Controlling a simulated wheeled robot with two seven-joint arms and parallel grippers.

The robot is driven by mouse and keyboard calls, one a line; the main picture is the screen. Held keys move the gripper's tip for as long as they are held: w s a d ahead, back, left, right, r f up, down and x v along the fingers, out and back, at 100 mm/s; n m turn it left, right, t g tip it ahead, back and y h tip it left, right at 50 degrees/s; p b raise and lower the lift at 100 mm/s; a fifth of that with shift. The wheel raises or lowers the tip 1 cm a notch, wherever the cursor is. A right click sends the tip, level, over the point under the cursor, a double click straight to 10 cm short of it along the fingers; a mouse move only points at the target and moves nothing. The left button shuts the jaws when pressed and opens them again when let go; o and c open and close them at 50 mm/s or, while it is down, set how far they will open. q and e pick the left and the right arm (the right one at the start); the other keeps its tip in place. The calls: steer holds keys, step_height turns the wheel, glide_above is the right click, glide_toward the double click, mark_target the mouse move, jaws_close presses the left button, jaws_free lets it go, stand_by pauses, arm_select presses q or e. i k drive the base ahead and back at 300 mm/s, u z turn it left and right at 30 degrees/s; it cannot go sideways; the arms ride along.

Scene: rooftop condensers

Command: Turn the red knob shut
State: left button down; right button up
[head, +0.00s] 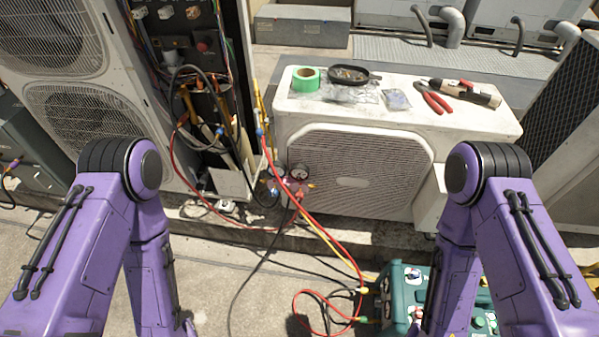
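A gauge manifold (297,181) with round dials hangs in front of the left end of the low white condenser. Red and blue parts show on it, with a small red part at its right side (310,185); it is too small to tell whether this is the red knob or how far it is turned. Red, yellow and dark hoses run from it. My two purple arms hang down at the left and right of the head view, well apart from the manifold. Neither gripper's fingers can be made out; the arms run down to the bottom edge.
The white condenser (350,180) carries green tape (305,79), a dark pan (352,76), red pliers (433,98) and a tool (462,92). A tall unit (90,90) with an open wiring bay stands left. A green machine (401,289) and looped hoses lie on the floor.

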mark_target(298, 196)
steer(key=u, duration=0.05)
steer(key=k, duration=1.1)
steer(key=z, duration=1.05)
steer(key=i, duration=0.85)
steer(key=u, duration=0.3)
